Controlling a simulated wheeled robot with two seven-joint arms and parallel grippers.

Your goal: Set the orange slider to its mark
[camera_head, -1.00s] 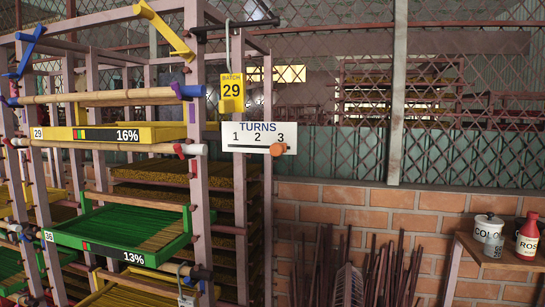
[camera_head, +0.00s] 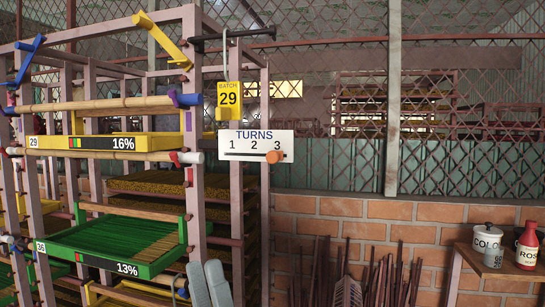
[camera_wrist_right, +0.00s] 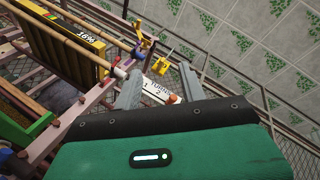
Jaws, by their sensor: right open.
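The orange slider (camera_head: 275,157) is a small round knob on the lower edge of the white TURNS board (camera_head: 228,148), close below the 3. The board reads 1, 2, 3 and is fixed to the rack's right side. My right gripper (camera_head: 207,268) shows as two grey fingers at the bottom, lower than the board and apart from the slider. In the right wrist view its fingers (camera_wrist_right: 160,84) are spread, with the board (camera_wrist_right: 155,88) and slider (camera_wrist_right: 172,99) seen between them. My left gripper is not in view.
A yellow BATCH 29 tag (camera_head: 229,97) hangs just above the board. The rack holds a yellow tray (camera_head: 165,145) and a green tray (camera_head: 165,262) left of it. Rack posts and bamboo poles crowd that side. A white pot (camera_head: 488,238) and red bottle (camera_head: 528,246) stand at right.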

